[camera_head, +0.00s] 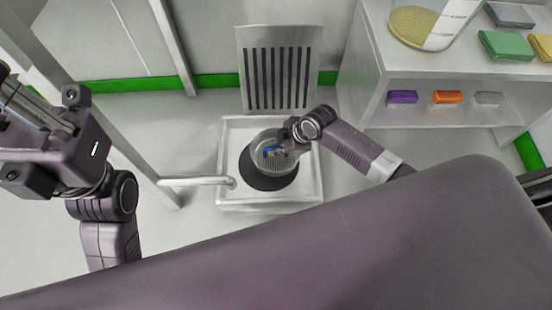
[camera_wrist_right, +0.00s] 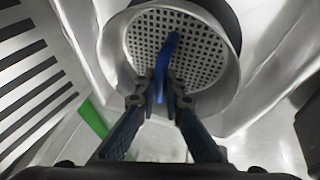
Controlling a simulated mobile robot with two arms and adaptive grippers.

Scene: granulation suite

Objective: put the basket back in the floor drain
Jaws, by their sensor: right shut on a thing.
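The basket (camera_head: 286,162) is a round metal strainer with a perforated floor. In the head view it is over the dark round opening of the floor drain (camera_head: 268,181), covering part of it. I cannot tell whether it hangs above the opening or sits partly in it. In the right wrist view the basket (camera_wrist_right: 205,98) fills the upper middle, with a blue handle (camera_wrist_right: 162,72) across it. My right gripper (camera_head: 283,150) is shut on the blue handle, its fingertips (camera_wrist_right: 160,103) on either side of it. My left gripper (camera_head: 18,135) is at the far left, away from the drain; its jaw gap is unclear.
A slotted metal grate (camera_head: 280,68) leans against the wall behind the square drain basin (camera_head: 230,192). A pipe (camera_head: 195,182) reaches the basin's left edge. A white shelf (camera_head: 440,68) with cloths and several coloured blocks stands at right.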

